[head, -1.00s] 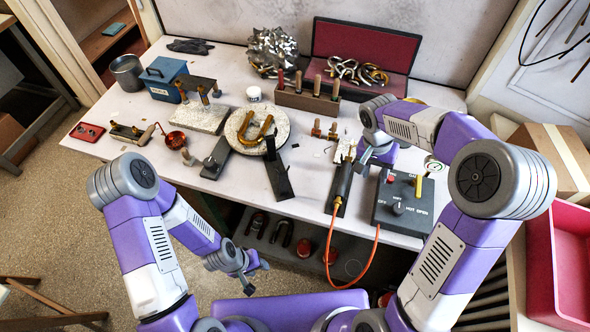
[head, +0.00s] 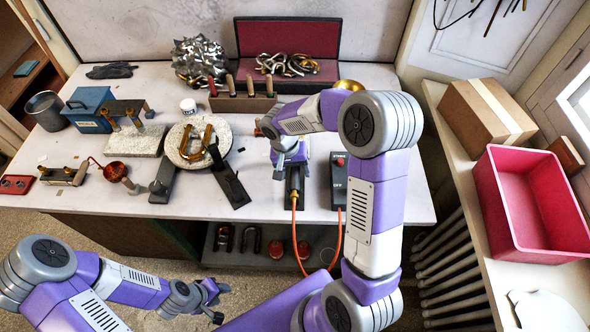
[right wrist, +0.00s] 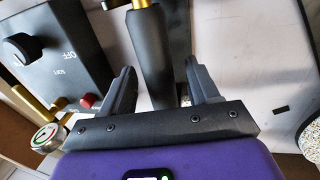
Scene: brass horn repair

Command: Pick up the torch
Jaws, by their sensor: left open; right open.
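The torch has a black handle (right wrist: 155,50) with a brass neck in the right wrist view. In the head view its lower part (head: 294,181) shows near the table's front edge, with an orange hose running down from it. My right gripper (right wrist: 160,70) is open, with one finger on each side of the handle. Whether the fingers touch it I cannot tell. In the head view my right gripper (head: 288,152) hides the torch's upper part. My left gripper (head: 212,294) is open and empty, low in front of the table.
The control box (head: 338,184) stands close to the right of the torch; its knob (right wrist: 17,47) and a gauge (right wrist: 47,138) show in the wrist view. A round stone slab (head: 180,150) with a brass bend lies to the left. A pink bin (head: 545,236) stands at right.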

